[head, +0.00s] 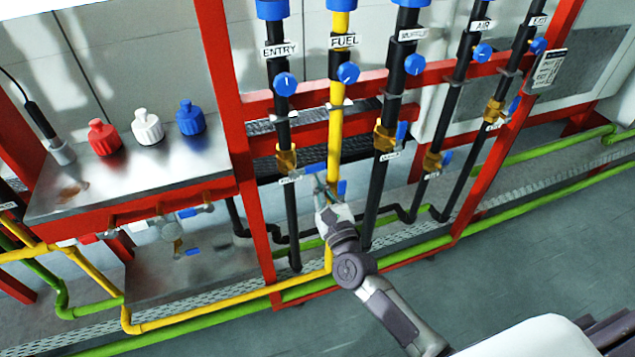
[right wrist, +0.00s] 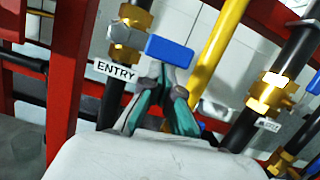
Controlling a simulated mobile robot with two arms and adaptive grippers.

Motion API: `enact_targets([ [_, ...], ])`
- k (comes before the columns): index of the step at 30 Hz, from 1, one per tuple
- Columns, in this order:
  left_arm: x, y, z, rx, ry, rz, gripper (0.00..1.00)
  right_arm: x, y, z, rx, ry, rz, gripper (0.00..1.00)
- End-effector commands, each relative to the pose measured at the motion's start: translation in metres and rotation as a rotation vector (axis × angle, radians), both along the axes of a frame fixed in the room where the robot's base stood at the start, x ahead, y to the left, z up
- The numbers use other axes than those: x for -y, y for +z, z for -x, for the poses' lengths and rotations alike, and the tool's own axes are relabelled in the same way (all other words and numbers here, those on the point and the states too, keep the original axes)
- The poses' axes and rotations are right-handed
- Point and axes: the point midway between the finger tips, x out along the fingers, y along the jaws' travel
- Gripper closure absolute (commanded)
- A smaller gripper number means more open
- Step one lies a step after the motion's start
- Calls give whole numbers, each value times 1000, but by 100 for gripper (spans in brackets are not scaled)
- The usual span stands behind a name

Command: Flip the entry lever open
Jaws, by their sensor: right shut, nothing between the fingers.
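The entry lever is a blue handle (right wrist: 170,51) beside the brass entry valve (right wrist: 133,24) on a black pipe. It sticks out to the right, crosswise to the pipe. In the head view the lever (head: 316,168) shows small, right of the brass valve (head: 287,159), above the small ENTRY label. My right gripper (head: 321,184) is shut and empty, just below the lever. In the right wrist view its teal-padded fingers (right wrist: 165,76) come together right under the blue handle; I cannot tell whether they touch it. My left gripper is not in view.
The yellow fuel pipe (head: 335,140) stands close right of the entry pipe. Other black pipes with brass valves and blue handles (head: 401,131) stand farther right. Red frame bars (head: 222,90) surround the pipes. A metal bench (head: 80,185) with red, white and blue bottles is at left.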

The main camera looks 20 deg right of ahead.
Motion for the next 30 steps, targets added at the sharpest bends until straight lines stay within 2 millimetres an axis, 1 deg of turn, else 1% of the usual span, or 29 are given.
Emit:
enact_targets([
  [8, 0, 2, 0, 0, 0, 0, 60, 2, 6, 0, 8, -1, 64, 100],
  [14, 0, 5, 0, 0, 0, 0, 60, 5, 14, -1, 13, -1, 175, 100],
  [23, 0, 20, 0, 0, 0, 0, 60, 7, 31, -1, 23, -1, 449, 100],
  [30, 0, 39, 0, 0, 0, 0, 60, 6, 45, -1, 29, 0, 678, 100],
])
